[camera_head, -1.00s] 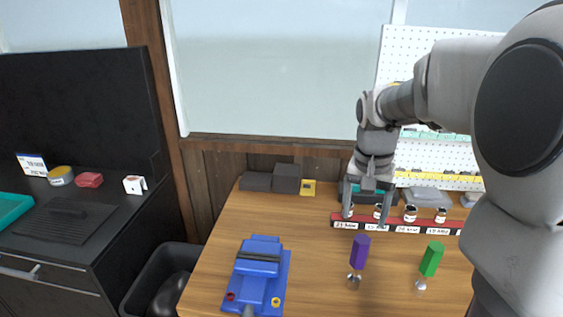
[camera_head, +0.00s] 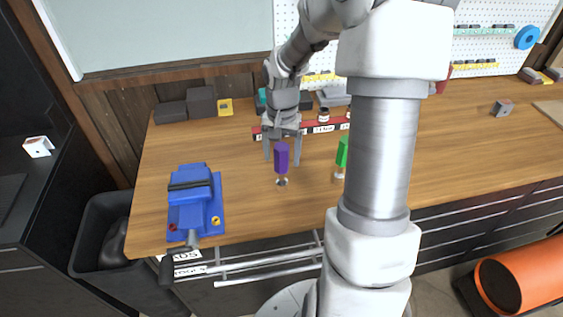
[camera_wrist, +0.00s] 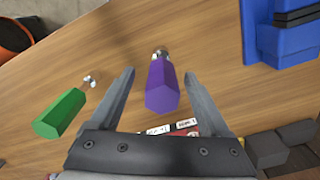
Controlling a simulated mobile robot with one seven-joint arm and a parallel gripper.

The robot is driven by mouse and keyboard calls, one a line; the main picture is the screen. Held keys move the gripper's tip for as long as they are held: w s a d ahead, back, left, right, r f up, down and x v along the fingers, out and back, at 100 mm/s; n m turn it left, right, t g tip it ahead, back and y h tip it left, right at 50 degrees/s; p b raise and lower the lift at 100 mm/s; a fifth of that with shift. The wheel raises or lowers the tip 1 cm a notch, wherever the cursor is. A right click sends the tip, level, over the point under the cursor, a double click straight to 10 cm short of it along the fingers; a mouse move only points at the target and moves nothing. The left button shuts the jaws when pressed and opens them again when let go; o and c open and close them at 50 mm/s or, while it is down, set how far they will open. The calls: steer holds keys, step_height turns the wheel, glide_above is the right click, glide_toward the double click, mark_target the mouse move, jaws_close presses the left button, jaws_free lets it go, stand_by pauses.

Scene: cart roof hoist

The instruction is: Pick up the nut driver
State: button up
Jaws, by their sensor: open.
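A tool with a purple six-sided handle (camera_head: 282,158) and a metal end stands on the wooden bench. A similar tool with a green handle (camera_head: 342,152) stands to its right, partly hidden by my arm. Which of them is the nut driver I cannot tell from any label. My gripper (camera_head: 283,161) is open just behind the purple handle in the head view. In the wrist view the purple handle (camera_wrist: 162,88) lies between the spread fingers (camera_wrist: 159,76), with no clear contact. The green handle (camera_wrist: 60,113) lies outside the left finger there.
A blue vise (camera_head: 195,200) stands at the bench's left front. Dark blocks (camera_head: 202,102) and a yellow box (camera_head: 225,107) sit at the back left. The bench between vise and purple tool is clear.

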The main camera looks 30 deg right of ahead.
mark_target(281, 166)
steer(key=shift+w+d+f+p, duration=0.1)
steer(key=shift+w+f+p, duration=0.05)
steer(key=shift+f, duration=0.8)
steer(key=shift+w+d+f+p, duration=0.1)
steer(key=shift+w+f+p, duration=0.05)
steer(key=shift+f, duration=0.75)
steer(key=shift+w+f+p, duration=0.15)
steer(key=shift+f, duration=0.8)
jaws_close()
